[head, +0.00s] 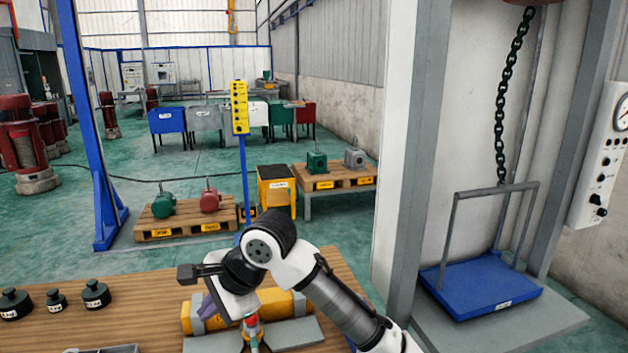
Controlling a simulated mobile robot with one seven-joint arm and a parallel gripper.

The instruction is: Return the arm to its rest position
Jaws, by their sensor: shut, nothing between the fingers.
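My arm reaches in from the lower right in the head view, rises to a dark joint and bends down to the left. My gripper (209,308) is at its end, over the wooden bench (130,300) and close to a yellow cylindrical body (285,304). The gripper is shut with nothing visible held. The wrist covers much of it, so its fingertips do not show clearly. I cannot tell whether it touches anything. A small red, white and green piece (252,330) shows just below the wrist.
Several black weights (95,294) stand on the bench at left. A blue platform (480,286) under a hanging chain (505,90) is at right, past a grey post (402,150). Pallets (190,226) with motors stand behind. Floor at left (50,230) is open.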

